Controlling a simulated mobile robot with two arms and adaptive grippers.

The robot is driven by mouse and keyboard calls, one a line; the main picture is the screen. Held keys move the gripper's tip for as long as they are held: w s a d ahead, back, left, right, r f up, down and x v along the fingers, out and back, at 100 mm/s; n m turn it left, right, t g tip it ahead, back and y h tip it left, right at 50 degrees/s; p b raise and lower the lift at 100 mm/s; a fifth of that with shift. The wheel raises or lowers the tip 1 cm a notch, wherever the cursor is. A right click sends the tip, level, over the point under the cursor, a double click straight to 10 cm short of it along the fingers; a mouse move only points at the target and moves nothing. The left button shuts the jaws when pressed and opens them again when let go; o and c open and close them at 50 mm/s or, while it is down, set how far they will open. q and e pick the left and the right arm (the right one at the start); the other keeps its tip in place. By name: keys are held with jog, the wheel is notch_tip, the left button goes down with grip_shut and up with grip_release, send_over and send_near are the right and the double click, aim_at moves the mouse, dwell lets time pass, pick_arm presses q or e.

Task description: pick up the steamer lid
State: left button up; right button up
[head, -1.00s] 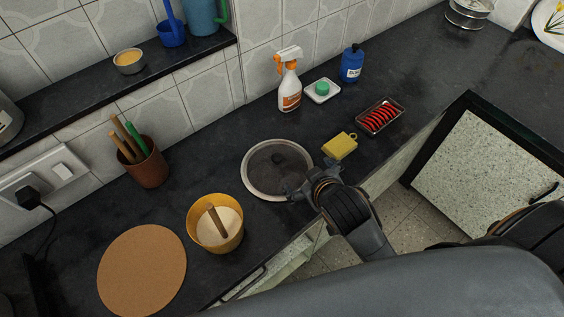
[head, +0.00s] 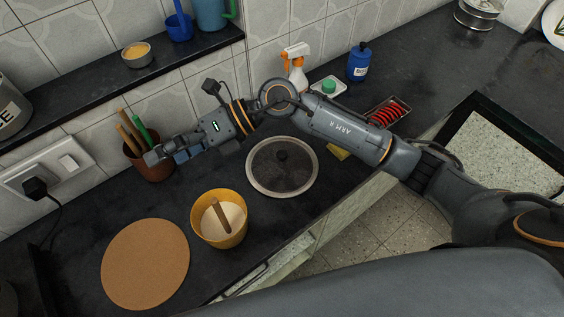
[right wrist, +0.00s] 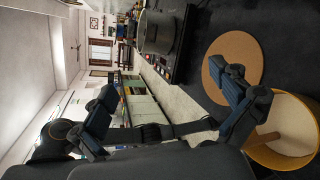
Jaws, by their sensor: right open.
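The steamer lid (head: 282,167) is round, with dark glass, a pale metal rim and a dark knob in its middle. It lies on the black counter in the head view and is not in the right wrist view. My right gripper (head: 170,154) is left of the lid, beside the brown utensil pot and clear of the lid. Its two fingers stand apart in the right wrist view (right wrist: 170,85), with nothing between them. My right forearm passes behind the lid. My left gripper is in no view.
A yellow pot (head: 233,232) with a wooden handle stands front left of the lid. A round cork mat (head: 145,264) lies left of it. The brown utensil pot (head: 153,169) is close to my right gripper. My arm partly covers the spray bottle (head: 293,62) and yellow sponge (head: 337,153).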

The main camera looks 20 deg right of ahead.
jog(key=w+d+f+n+h, duration=0.2)
jog(key=w+d+f+h, duration=0.1)
jog(key=d+f+h, duration=0.45)
jog(key=t+h, duration=0.1)
jog(key=h, duration=0.6)
send_over(282, 154)
jog(key=f, duration=0.1)
jog(key=shift+m, duration=0.4)
notch_tip(282, 154, down, 8)
jog(key=shift+a+f+p, duration=0.1)
jog(key=shift+a+p, duration=0.05)
jog(key=shift+p, duration=0.85)
jog(key=f+p, duration=0.1)
jog(key=f, duration=0.1)
jog(key=f+p, duration=0.1)
jog(key=f, duration=0.1)
jog(key=shift+d+f, duration=0.2)
jog(key=shift+f, duration=0.5)
jog(key=shift+c, duration=0.4)
